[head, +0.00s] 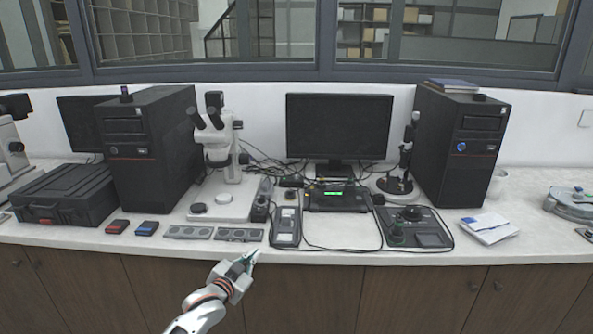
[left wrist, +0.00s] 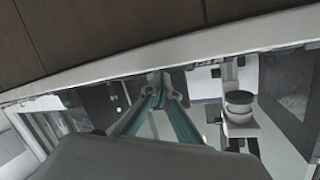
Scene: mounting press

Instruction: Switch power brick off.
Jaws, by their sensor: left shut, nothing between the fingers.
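I cannot tell for sure which item is the power brick. Small dark blocks, one upright black block (head: 260,209) among them, stand among cables right of the microscope base. A black box with a lit green display (head: 333,197) sits below the monitor. My left gripper (head: 251,257) is at the counter's front edge, in front of these items and apart from them. Its fingers are shut and empty; they also show in the left wrist view (left wrist: 162,80). No switch can be made out. My right gripper is not in view.
A grey handheld device (head: 286,226) and a black control panel (head: 414,228) lie near the front edge of the white counter (head: 345,257). A stereo microscope (head: 222,150) and two computer towers (head: 155,145) (head: 455,145) stand behind. Cables run across the middle. Flat grey plates (head: 238,235) lie at front left.

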